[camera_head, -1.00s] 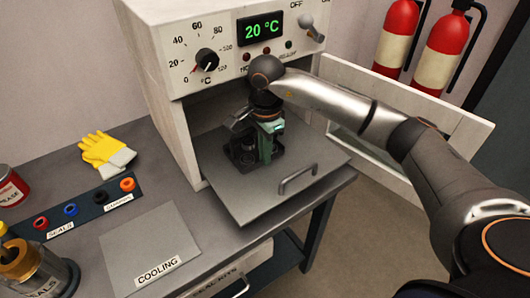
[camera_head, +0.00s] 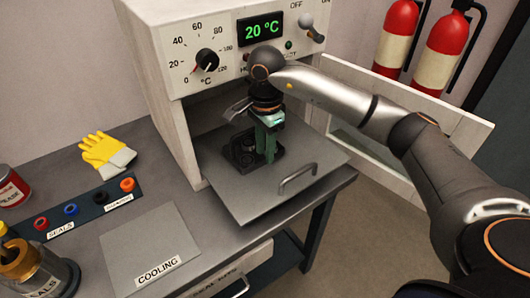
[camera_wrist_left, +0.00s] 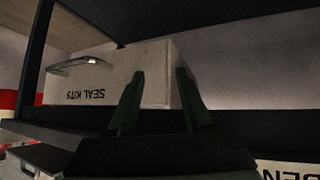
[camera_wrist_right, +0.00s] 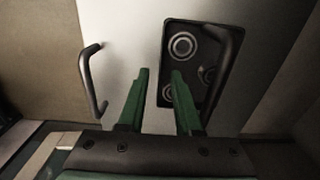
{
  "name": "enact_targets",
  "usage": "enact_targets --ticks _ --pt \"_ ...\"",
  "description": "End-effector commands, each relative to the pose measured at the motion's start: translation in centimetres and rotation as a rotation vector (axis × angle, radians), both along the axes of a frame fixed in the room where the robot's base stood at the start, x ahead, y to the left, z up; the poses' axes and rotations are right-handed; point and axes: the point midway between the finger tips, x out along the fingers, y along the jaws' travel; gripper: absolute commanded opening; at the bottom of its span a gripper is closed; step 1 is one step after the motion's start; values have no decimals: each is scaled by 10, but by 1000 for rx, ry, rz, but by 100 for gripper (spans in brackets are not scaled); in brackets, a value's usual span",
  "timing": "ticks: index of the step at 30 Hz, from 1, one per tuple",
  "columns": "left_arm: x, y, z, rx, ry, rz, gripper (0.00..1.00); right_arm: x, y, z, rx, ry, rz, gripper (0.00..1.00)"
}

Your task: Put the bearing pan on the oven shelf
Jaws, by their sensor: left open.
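The bearing pan (camera_head: 238,158), dark and shallow with several bearing rings in it, lies on the pulled-out oven shelf (camera_head: 305,155). In the right wrist view the pan (camera_wrist_right: 176,66) lies flat on the metal shelf, with a dark bar handle along its right side. My right gripper (camera_head: 265,158) points down over the pan in the head view and hides part of it. Its green fingers (camera_wrist_right: 160,75) are apart with nothing held between them. My left gripper (camera_wrist_left: 158,90) is open and empty, near a white SEAL KITS box; it does not show in the head view.
The oven (camera_head: 160,60) reads 20 °C and its door (camera_head: 440,112) stands open at the right. A COOLING plate (camera_head: 150,240), yellow glove (camera_head: 105,152) and seal rack (camera_head: 90,208) are on the bench. The shelf has a front handle (camera_head: 298,178).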

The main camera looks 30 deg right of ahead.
Motion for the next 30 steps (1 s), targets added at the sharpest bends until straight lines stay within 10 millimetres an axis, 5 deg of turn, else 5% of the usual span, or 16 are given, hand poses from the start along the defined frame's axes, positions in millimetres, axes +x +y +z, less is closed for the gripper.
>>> enact_targets --ticks 13,30 --pt "-1 3 3 5 1 5 50 -1 0 91 0 -4 0 33" --pt "-3 6 2 7 2 11 50 -1 0 104 1 0 0 33"
